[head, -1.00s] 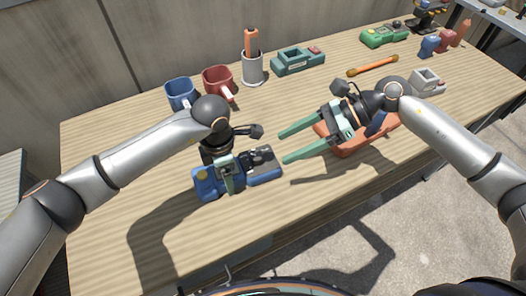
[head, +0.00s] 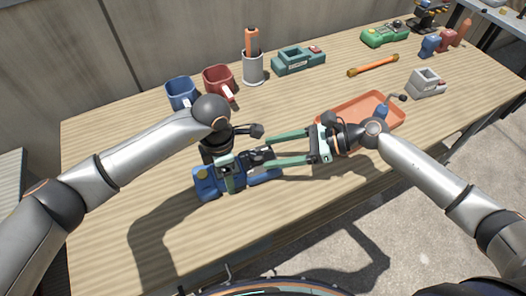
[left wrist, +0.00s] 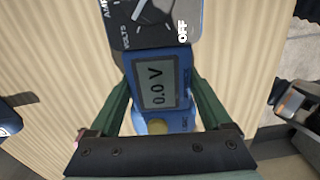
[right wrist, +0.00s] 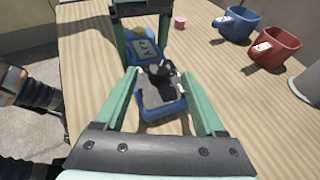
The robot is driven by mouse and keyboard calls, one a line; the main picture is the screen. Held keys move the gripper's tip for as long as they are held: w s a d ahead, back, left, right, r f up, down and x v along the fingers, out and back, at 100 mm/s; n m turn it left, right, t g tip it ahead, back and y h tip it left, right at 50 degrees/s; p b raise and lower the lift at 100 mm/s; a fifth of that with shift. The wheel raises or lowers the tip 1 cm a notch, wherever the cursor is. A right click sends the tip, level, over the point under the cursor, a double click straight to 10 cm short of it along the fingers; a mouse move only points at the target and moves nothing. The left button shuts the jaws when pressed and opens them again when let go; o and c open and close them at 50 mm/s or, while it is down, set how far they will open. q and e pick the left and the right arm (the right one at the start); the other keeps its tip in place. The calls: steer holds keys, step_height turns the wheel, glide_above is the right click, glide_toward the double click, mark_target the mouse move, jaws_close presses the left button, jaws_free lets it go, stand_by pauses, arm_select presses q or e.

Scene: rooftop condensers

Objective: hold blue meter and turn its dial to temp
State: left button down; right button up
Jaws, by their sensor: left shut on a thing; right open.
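The blue meter (head: 205,183) lies above the table's near middle, and my left gripper (head: 230,174) is shut across its body. In the left wrist view the meter (left wrist: 184,72) sits between both fingers; its screen reads 0.0 V. Its dark dial (left wrist: 155,12) is cut by the top edge; the white mark seems to lie on the VOLTS side, and OFF is at the right. The TEMP label is not visible. My right gripper (head: 268,149) is open, its fingers pointing at the dial end. In the right wrist view the dial (right wrist: 160,70) lies between the fingers, seemingly untouched.
An orange tray (head: 345,107) is behind my right gripper. Blue (head: 181,93) and red (head: 218,82) mugs, a grey cup (head: 253,68) and a teal device (head: 298,60) stand at the back. An orange-and-yellow rod (head: 373,66) lies farther right. The front table strip is clear.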

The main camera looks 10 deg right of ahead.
mark_target(258, 154)
steer(key=shift+x, duration=1.7)
jaws_close()
